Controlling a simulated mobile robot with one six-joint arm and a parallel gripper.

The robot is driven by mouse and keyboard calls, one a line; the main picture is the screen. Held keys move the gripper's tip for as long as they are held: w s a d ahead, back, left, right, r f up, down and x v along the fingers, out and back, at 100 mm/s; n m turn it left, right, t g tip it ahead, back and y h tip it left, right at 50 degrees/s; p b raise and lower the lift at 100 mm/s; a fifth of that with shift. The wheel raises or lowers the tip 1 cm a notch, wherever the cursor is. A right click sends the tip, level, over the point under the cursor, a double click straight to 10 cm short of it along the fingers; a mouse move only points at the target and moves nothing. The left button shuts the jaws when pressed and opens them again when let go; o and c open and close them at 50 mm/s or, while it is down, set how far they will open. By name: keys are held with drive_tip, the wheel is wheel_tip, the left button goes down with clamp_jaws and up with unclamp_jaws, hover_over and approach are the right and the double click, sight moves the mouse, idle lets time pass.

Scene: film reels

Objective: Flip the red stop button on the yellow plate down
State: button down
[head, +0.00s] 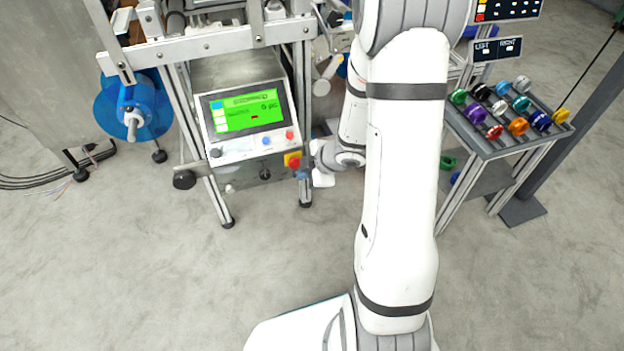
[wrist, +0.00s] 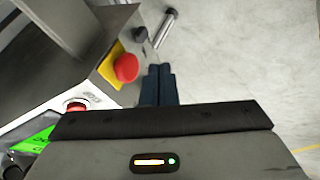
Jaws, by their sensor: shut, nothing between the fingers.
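The red stop button (wrist: 126,68) sits on its yellow plate (wrist: 111,66) on the side of the machine's control box. In the head view the red stop button (head: 294,161) and the yellow plate (head: 287,157) show at the box's lower right corner. My gripper (wrist: 158,70) is shut and empty, with its dark fingertips just right of the button in the wrist view. In the head view my gripper (head: 302,174) is just below and right of the plate. I cannot tell whether a fingertip touches the button.
The control panel with a green screen (head: 246,112) carries another red button (wrist: 76,105). A dark knob (wrist: 140,34) and a metal rod (wrist: 165,28) lie beyond the plate. A rack of coloured reels (head: 513,115) stands at the right. The floor in front is clear.

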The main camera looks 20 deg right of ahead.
sight(294, 162)
drive_tip(key=shift+w+r, duration=0.15)
drive_tip(key=shift+w, duration=1.05)
